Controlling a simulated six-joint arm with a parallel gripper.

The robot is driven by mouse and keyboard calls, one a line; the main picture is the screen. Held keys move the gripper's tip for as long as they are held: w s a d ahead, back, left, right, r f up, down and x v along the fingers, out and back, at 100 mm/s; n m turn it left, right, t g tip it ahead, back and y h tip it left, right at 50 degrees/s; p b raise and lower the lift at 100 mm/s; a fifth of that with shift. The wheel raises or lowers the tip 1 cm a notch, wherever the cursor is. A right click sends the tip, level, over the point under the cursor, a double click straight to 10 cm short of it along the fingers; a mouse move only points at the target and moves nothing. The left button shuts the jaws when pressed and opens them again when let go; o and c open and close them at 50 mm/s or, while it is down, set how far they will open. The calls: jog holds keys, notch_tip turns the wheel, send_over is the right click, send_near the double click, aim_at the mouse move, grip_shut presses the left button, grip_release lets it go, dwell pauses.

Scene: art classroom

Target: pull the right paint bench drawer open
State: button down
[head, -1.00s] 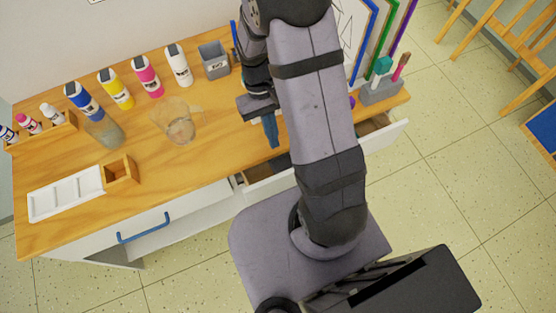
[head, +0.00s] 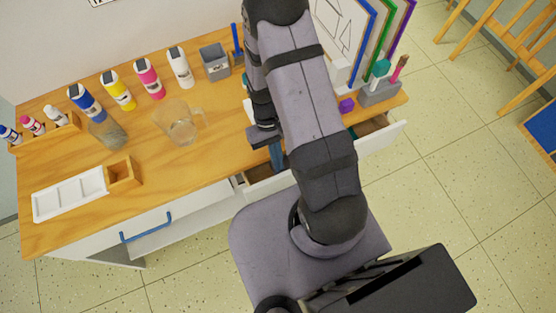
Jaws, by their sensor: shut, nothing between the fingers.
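The right paint bench drawer (head: 381,138) stands partly open. Its white front juts out past the bench's front edge, and its dark inside shows on both sides of my arm. My arm hides the middle of the drawer front, and any handle there. My gripper (head: 277,158) points down near the left part of the open drawer, behind its front. Its fingers are shut and hold nothing. Whether they touch the drawer cannot be seen.
The wooden bench top (head: 215,155) carries several paint bottles (head: 149,79), a clear jug (head: 181,125), a grey pot (head: 215,62) and a white palette (head: 69,194). A blue handle (head: 146,229) is on the left front. Canvases (head: 373,45) stand at the back right.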

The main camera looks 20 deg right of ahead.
jog(key=shift+s+f, duration=0.15)
jog(key=shift+f, duration=0.2)
jog(key=s, duration=1)
jog(key=shift+p, duration=0.35)
jog(key=shift+w+r, duration=0.1)
jog(key=shift+r, duration=0.05)
